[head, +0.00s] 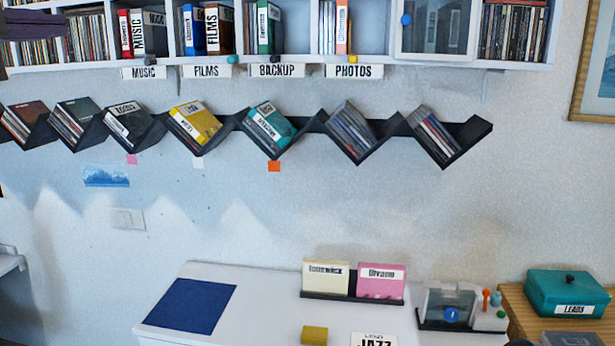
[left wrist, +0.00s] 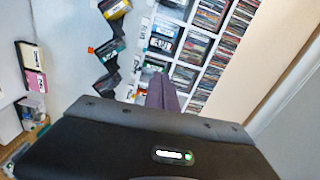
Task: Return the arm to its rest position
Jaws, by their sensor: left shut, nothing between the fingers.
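My left gripper (head: 50,25) comes in at the top left corner of the head view, in front of the disc shelves. Its purple fingers are together and empty. In the left wrist view the fingers (left wrist: 162,92) point toward the wall shelves and hold nothing. The rest of the left arm is mostly outside the head view. My right gripper does not show in either view.
A white wall shelf (head: 375,60) with binders and discs runs along the top. Below it hangs a black zigzag rack (head: 480,130) with disc cases. A white desk (head: 250,320) stands below, with a blue mat (head: 190,305), card holder and teal box (head: 565,293) nearby.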

